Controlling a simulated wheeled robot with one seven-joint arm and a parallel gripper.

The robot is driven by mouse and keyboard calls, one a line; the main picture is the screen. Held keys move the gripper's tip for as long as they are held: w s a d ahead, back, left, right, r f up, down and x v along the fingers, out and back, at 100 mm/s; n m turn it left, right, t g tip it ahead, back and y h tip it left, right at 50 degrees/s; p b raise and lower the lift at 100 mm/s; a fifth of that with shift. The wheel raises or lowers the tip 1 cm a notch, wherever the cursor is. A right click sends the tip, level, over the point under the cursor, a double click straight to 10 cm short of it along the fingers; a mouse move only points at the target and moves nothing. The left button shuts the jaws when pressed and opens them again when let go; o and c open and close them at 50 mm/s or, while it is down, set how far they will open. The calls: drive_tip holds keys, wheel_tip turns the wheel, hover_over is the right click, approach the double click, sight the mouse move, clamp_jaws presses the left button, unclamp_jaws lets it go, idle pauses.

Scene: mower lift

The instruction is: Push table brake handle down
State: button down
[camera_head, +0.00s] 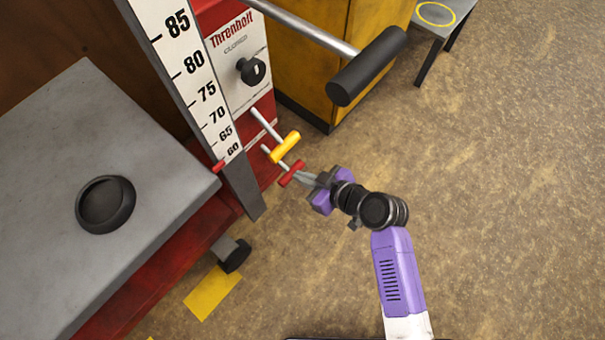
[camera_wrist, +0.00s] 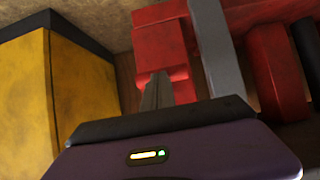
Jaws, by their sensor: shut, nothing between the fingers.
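Two short T-shaped handles stick out on metal rods from the red lift column (camera_head: 268,135): a yellow one (camera_head: 285,147) and, just below it, a red one (camera_head: 291,173). I cannot read which one is labelled as the table brake. My gripper (camera_head: 302,178) is shut and empty, its tips at the red handle, seeming to touch or nearly touch it. In the wrist view the closed fingers (camera_wrist: 156,90) point at red parts (camera_wrist: 160,40); the exact contact is hidden.
A long lever with a black grip (camera_head: 367,66) juts out above the handles. A white height scale (camera_head: 200,80) stands left of them, beside a grey table (camera_head: 80,150) holding a dark round cup (camera_head: 106,204). A yellow cabinet (camera_head: 300,65) is behind.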

drive_tip(key=shift+w+a+f+b, duration=0.2)
drive_tip(key=shift+f+b, duration=0.5)
drive_tip(key=shift+f, duration=0.4)
drive_tip(key=shift+w+a+f+b, duration=0.15)
drive_tip(key=shift+f+b, duration=0.5)
drive_tip(key=shift+f, duration=0.45)
drive_tip(key=shift+s, duration=0.1)
